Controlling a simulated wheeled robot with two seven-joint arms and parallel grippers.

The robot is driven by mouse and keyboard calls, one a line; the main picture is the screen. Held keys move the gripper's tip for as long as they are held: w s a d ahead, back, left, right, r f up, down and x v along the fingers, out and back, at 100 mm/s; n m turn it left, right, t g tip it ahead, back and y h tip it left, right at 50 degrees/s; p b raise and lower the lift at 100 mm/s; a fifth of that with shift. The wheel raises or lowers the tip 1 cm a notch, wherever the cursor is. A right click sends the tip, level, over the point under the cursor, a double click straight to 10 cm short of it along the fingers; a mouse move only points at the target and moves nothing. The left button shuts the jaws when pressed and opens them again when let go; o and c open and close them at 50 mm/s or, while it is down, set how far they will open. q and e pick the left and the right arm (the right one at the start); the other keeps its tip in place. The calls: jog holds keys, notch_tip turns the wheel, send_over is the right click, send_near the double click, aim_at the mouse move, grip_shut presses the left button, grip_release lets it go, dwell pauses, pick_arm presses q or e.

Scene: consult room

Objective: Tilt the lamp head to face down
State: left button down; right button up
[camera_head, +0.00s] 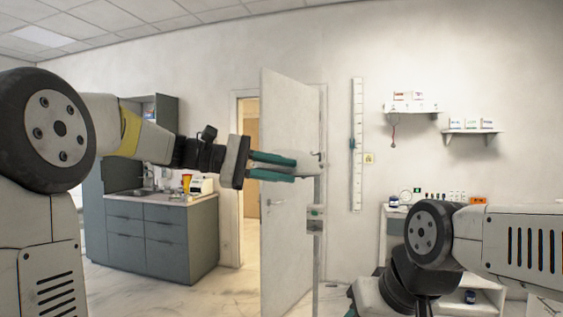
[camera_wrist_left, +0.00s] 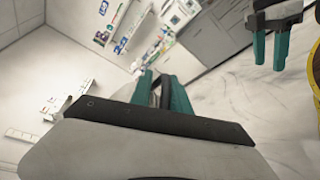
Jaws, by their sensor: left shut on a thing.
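The lamp's pale head (camera_head: 306,160) sits at the top of a thin upright grey pole (camera_head: 316,262) in the middle of the head view. It looks roughly level there, but its facing is hard to tell. My left gripper (camera_head: 272,166) reaches in from the left with its teal fingers shut on the lamp head's near side. In the left wrist view its fingers (camera_wrist_left: 164,95) have a dark part between them; the rest of the head is mostly hidden. My right gripper (camera_wrist_left: 270,50) shows in the left wrist view with its fingers apart and empty, away from the lamp.
A pale door (camera_head: 287,110) stands open right behind the lamp. A grey cabinet with a sink (camera_head: 160,232) is at the left. Wall shelves (camera_head: 412,111) hold boxes at the right, above a white unit with small items. Pale marble floor lies between.

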pick_arm(q)
jog(key=shift+f, duration=0.65)
jog(key=shift+w+f, duration=0.1)
jog(key=c, duration=1.5)
grip_release()
jog(key=shift+w, duration=0.1)
jog(key=shift+a, duration=0.1)
jog(key=a, duration=0.2)
jog(key=a+r, duration=0.1)
jog(key=a, duration=0.4)
jog(key=shift+s+a+r, duration=0.25)
